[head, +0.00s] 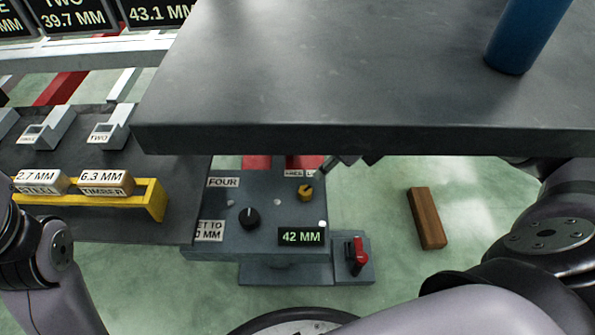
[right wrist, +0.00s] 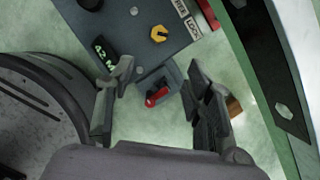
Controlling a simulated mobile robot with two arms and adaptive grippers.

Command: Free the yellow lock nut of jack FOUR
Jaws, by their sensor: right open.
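Jack FOUR (head: 215,240) is a grey-blue box with a "FOUR" label and a green "42 MM" readout (head: 301,236). Its yellow lock nut (head: 305,192) sits on the top face near the "LOCK" label, which is partly hidden in the head view. The nut also shows in the right wrist view (right wrist: 158,34), beyond my fingertips and touching neither. My right gripper (right wrist: 160,78) is open and empty, its fingers spread above the jack's red-lever end. In the head view only dark bits of it show under the slab's edge. My left arm is at the left edge; its gripper is out of view.
A black knob (head: 249,217) and a red lever (head: 356,255) sit on the jack. A thick dark slab (head: 330,90) overhangs it, bearing a blue cylinder (head: 525,35). A wooden block (head: 427,218) lies on the green floor at right. A dark bench (head: 90,225) stands left.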

